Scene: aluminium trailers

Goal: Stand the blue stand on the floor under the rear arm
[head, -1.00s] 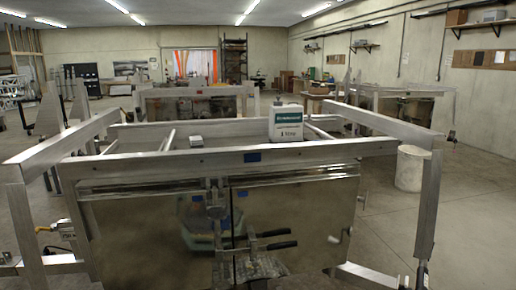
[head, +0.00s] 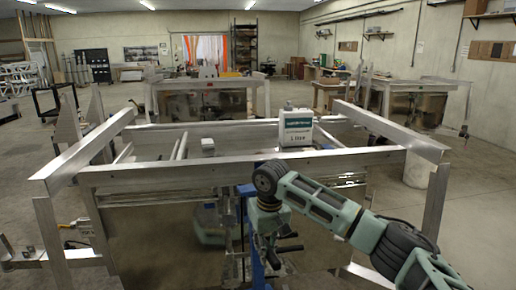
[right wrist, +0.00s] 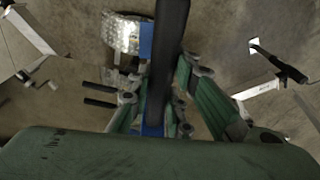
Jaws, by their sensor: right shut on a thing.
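My right arm comes in from the right in the head view. Its gripper (head: 268,258) points down in front of the nearest aluminium trailer (head: 250,171). The blue stand (head: 257,268) shows as a narrow upright strip beside the gripper, partly hidden by it. In the right wrist view, the green fingers (right wrist: 158,92) are shut around the stand's dark post (right wrist: 167,50), with blue parts beside it. The stand's foot is hidden, so I cannot tell whether it touches the floor. Long beams stick out at the trailer's left (head: 82,155) and right (head: 392,131); which is the rear arm is unclear.
A white jug (head: 296,132) and a small pale box (head: 208,146) stand on the trailer. A pale bucket (head: 417,168) stands on the floor at right. Further trailers (head: 205,98) stand behind. Clear floor (head: 480,190) lies at the right.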

